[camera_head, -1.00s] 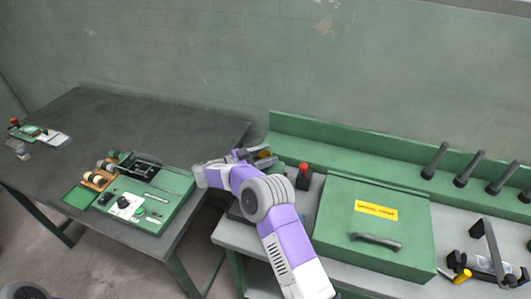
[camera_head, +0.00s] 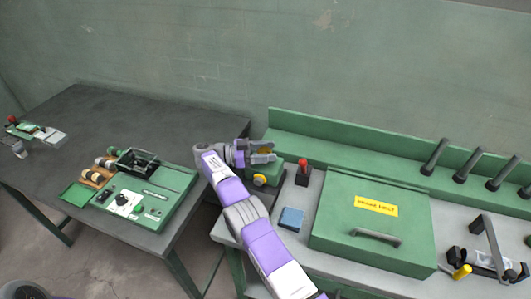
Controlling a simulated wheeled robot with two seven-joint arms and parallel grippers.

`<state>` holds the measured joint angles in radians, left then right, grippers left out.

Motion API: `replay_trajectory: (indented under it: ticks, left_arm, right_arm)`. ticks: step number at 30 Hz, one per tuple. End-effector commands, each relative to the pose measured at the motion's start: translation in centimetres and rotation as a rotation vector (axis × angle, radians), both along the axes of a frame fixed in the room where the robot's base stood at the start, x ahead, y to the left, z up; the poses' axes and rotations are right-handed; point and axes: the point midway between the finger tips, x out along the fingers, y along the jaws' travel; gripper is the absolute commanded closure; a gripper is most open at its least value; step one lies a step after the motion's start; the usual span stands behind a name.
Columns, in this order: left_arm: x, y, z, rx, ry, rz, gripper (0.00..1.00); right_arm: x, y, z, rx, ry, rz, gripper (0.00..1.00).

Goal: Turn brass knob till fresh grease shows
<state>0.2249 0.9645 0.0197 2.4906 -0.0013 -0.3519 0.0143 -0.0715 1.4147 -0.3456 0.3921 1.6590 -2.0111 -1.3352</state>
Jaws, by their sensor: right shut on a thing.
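My right gripper (camera_head: 262,153) reaches in at the left end of the grey-topped bench and is shut on the brass knob (camera_head: 264,150), of which only a small gold patch shows between the fingers. The knob is on top of a small green housing (camera_head: 285,172). A round yellow part (camera_head: 260,180) sits on the housing's near face, just below the gripper. My wrist and forearm cover part of the housing's left side. I cannot see any grease from here. My left gripper is not in view.
A red-topped dark block (camera_head: 302,174) stands right of the housing, with a blue pad (camera_head: 291,218) nearer. A large green lidded box (camera_head: 372,239) fills the bench's middle. A dark table (camera_head: 120,120) at left holds a green tray (camera_head: 150,205) of parts.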

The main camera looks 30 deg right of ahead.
Motion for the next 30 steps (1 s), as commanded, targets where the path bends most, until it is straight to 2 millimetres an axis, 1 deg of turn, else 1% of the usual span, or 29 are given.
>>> replay_trajectory:
  ticks: [12,20,21,24,30]
  left_arm:
    - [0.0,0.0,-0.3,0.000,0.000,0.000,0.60]
    - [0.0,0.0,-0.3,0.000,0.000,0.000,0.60]
    - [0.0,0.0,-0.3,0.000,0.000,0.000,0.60]
    - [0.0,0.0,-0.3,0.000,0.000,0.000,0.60]
    - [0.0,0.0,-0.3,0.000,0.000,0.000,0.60]
  right_arm:
    - [0.4,1.0,0.1,0.003,-0.010,0.013,0.76]
    - [0.4,1.2,0.1,0.005,-0.010,0.015,0.76]
    - [0.4,1.1,0.1,0.005,-0.010,0.015,0.39]
    - [0.3,0.9,0.1,0.006,-0.009,0.011,0.26]
    - [0.3,0.7,0.1,0.006,-0.009,0.007,0.26]
